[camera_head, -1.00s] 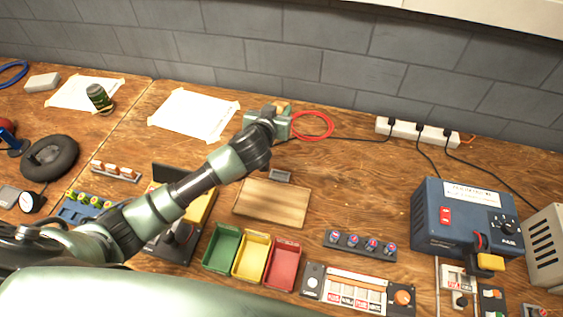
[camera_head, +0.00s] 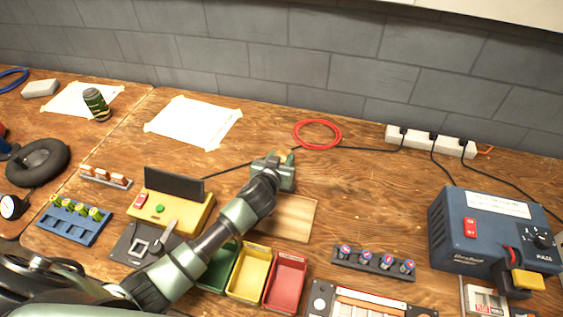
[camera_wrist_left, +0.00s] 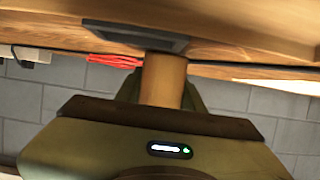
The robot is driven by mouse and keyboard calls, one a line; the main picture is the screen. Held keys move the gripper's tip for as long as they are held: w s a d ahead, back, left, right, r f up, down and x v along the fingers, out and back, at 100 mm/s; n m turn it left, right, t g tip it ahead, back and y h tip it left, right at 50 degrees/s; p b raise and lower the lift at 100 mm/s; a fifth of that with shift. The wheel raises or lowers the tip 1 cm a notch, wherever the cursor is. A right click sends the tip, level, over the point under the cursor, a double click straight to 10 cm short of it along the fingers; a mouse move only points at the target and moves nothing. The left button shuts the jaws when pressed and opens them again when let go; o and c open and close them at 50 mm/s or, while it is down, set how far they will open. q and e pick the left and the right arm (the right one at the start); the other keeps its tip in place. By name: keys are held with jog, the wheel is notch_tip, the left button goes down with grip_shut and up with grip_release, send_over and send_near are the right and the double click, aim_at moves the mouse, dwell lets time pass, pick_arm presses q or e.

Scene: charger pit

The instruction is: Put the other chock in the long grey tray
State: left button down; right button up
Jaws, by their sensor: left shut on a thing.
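My left gripper (camera_head: 273,160) is shut on a tan, wood-coloured piece, which I take to be the chock (camera_head: 282,156). In the left wrist view the chock (camera_wrist_left: 163,80) stands out between the fingers as a plain tan block. The gripper is over the far edge of a wooden board (camera_head: 298,218), whose left part the arm hides. In the left wrist view a flat dark grey piece (camera_wrist_left: 137,36) lies close behind the chock. I cannot tell whether they touch. A narrow grey tray (camera_head: 104,182) with several white and brown pieces lies at left. My right gripper is not in view.
Green (camera_head: 217,268), yellow (camera_head: 247,273) and red (camera_head: 285,282) bins stand in front of the board. A yellow device (camera_head: 172,211) stands left of my arm. A red cable coil (camera_head: 317,133) lies behind the gripper. Bare bench lies to the right of the board.

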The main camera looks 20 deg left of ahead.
pick_arm(q)
jog(key=shift+f, duration=0.4)
jog(key=c, duration=0.9)
grip_release()
jog(key=shift+f, duration=0.15)
